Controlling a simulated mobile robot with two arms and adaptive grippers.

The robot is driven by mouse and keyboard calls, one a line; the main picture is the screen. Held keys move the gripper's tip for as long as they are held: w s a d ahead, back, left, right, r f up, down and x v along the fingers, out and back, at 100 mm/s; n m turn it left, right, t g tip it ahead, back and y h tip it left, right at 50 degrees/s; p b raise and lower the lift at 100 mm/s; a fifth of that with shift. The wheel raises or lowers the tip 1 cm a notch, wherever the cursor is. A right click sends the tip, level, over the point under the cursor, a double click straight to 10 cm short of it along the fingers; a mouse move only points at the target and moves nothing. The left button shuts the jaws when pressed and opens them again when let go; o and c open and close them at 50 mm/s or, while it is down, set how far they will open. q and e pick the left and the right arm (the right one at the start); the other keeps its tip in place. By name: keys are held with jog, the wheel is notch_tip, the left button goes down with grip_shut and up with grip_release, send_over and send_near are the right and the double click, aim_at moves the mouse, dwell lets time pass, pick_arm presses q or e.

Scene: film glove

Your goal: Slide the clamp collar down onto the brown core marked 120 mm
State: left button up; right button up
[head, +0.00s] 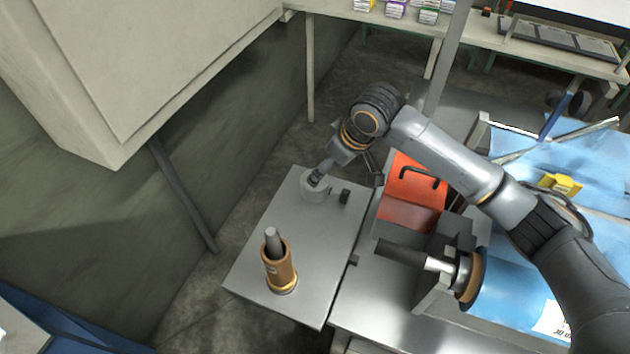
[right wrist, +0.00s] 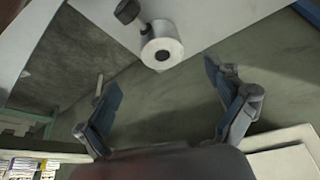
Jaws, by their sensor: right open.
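The clamp collar (head: 314,190) is a short pale grey ring with a dark hole, lying on the metal side table. A black knob (head: 345,197) is beside it. In the right wrist view the collar (right wrist: 162,53) is ahead of the fingertips, roughly between them, with the black knob (right wrist: 127,11) next to it. My right gripper (head: 346,170) is open and empty, close above the collar; its two fingers (right wrist: 162,80) are spread apart. The brown core (head: 279,268) stands upright around a grey post nearer the front; its small label is too small to read. My left gripper is not in view.
The side table (head: 250,265) is otherwise bare. To its right are an orange housing (head: 408,185) with a black handle, a dark roller shaft (head: 400,252) and blue film (head: 500,300). A large beige cabinet (head: 130,70) overhangs at the left.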

aim_at(320, 184)
jog(key=x, duration=0.4)
jog(key=shift+a+f, duration=0.1)
jog(key=shift+x, duration=1.05)
jog(key=x, duration=0.3)
jog(key=shift+w+a, duration=0.25)
jog(key=shift+a, duration=0.05)
jog(key=shift+f, duration=0.15)
jog(key=shift+c, duration=1.3)
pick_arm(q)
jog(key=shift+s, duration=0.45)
pick_arm(e)
jog(key=c, duration=1.5)
